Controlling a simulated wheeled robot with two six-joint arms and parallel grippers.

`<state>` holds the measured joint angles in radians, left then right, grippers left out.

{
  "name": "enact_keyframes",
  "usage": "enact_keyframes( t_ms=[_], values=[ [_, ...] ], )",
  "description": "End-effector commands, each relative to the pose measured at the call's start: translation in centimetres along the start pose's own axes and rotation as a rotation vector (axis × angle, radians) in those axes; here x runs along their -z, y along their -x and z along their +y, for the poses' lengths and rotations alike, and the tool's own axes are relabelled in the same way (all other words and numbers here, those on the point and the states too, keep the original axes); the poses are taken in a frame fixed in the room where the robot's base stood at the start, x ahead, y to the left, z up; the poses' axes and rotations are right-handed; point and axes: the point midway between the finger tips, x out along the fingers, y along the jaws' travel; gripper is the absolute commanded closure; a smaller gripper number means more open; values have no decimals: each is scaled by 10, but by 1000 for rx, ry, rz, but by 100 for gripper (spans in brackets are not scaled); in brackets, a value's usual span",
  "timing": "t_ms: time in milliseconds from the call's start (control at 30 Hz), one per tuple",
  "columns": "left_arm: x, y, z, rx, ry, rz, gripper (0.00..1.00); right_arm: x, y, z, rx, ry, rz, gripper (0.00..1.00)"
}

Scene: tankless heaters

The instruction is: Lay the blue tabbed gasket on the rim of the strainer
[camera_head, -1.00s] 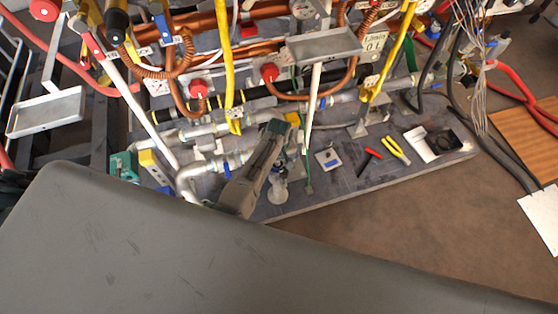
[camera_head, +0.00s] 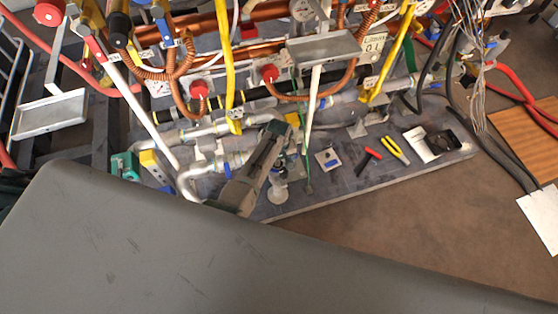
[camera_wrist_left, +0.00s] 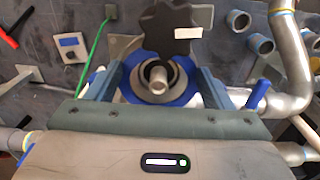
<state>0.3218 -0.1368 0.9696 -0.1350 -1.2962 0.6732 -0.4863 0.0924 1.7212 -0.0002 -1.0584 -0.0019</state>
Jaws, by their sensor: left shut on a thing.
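The blue tabbed gasket (camera_wrist_left: 188,97) shows in the left wrist view as a blue ring between and just beyond my fingers. My left gripper (camera_wrist_left: 157,78) is shut on it; in the head view my left gripper (camera_head: 258,170) covers this spot. The ring lies around a dark round opening with a light metal stub in its middle, which appears to be the strainer (camera_wrist_left: 158,73). I cannot tell whether the gasket touches the rim. Its lower part is hidden by my gripper body. My right gripper is in neither view.
A dark lobed piece with a white label (camera_wrist_left: 180,28) is right above the ring in the wrist view. A blue lever (camera_wrist_left: 258,95) and a bent grey pipe (camera_wrist_left: 292,60) stand to the right. A red-handled tool (camera_head: 369,158) and yellow pliers (camera_head: 396,150) lie on the board.

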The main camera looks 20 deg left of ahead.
Motion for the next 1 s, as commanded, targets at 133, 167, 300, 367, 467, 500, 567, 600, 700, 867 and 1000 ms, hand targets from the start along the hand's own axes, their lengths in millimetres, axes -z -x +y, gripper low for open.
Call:
enact_keyframes(
  t_ms=[133, 167, 300, 367, 467, 500, 567, 600, 700, 867, 1000],
  values=[
    [0, 0, 0, 0, 0, 0, 47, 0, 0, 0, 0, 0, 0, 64],
    [0, 0, 0, 0, 0, 0, 47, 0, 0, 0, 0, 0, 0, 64],
    [0, -1, 0, 0, 0, 0, 47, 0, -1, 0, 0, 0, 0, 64],
    [0, -2, 0, 0, 0, 0, 47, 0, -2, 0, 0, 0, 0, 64],
    [0, -5, 0, 0, 0, 0, 47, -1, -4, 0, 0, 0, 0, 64],
    [0, -6, 0, 0, 0, 0, 47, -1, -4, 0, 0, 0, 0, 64],
    [0, -8, 0, 0, 0, 0, 47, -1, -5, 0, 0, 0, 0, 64],
    [0, -9, 0, 0, 0, 0, 47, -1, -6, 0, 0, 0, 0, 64],
    [0, -11, 0, 0, 0, 0, 47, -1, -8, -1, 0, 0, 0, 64],
    [0, -15, 0, 0, 0, 0, 47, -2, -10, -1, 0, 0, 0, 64],
    [0, -19, 0, 0, 0, 0, 47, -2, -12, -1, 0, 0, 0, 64]
  ],
)
